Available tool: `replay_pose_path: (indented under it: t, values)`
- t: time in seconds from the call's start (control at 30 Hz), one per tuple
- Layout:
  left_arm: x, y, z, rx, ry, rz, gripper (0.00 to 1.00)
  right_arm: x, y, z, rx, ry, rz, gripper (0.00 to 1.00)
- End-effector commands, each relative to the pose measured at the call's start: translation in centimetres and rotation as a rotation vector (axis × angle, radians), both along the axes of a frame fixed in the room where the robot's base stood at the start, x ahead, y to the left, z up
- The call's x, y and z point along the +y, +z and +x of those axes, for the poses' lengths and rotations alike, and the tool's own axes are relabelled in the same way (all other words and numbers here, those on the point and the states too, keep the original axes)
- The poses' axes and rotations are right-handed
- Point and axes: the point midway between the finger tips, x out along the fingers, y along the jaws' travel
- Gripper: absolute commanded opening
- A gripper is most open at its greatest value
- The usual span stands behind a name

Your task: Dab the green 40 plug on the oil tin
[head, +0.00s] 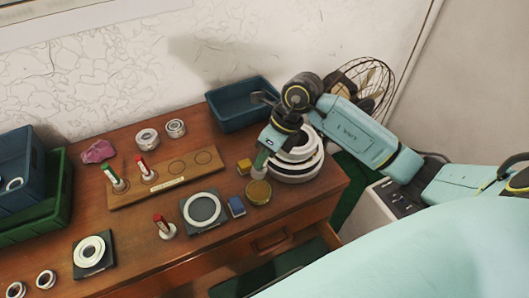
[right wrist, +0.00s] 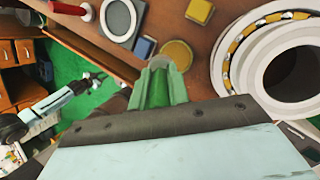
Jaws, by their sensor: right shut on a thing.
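My right gripper (head: 264,155) is shut on the green plug (head: 258,172), which points down with its pale end lowest. In the right wrist view the green plug (right wrist: 157,86) sits between the fingers. The oil tin (head: 258,192), round with a yellow-brown top, stands on the bench just below the plug; it also shows in the right wrist view (right wrist: 177,54). The plug's lower end overlaps the tin's far edge in the head view; I cannot tell if they touch. My left gripper (right wrist: 96,78) is small and far off in the right wrist view, its jaws unclear.
White stacked rings (head: 294,168) stand close to the right of my gripper. A yellow block (head: 244,166), a blue block (head: 236,206) and a ring on a dark plate (head: 186,203) are near the tin. A blue bin (head: 243,118) stands behind.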

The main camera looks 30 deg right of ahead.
Motion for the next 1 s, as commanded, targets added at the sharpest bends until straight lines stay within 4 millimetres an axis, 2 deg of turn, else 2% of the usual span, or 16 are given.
replay_pose_path:
  t: [0.27,0.8,1.0]
  values:
    - [0.0,-0.6,0.1,-0.001,0.000,0.001,0.34,-0.2,-0.8,0.0,-0.003,-0.053,0.009,0.00]
    - [0.0,-4.5,0.1,-0.001,0.001,0.001,0.34,-0.2,-5.7,0.0,-0.002,-0.048,0.009,0.00]
    - [0.0,-4.7,0.1,-0.001,0.001,0.001,0.34,-0.2,-6.1,0.0,-0.003,-0.049,0.007,0.00]
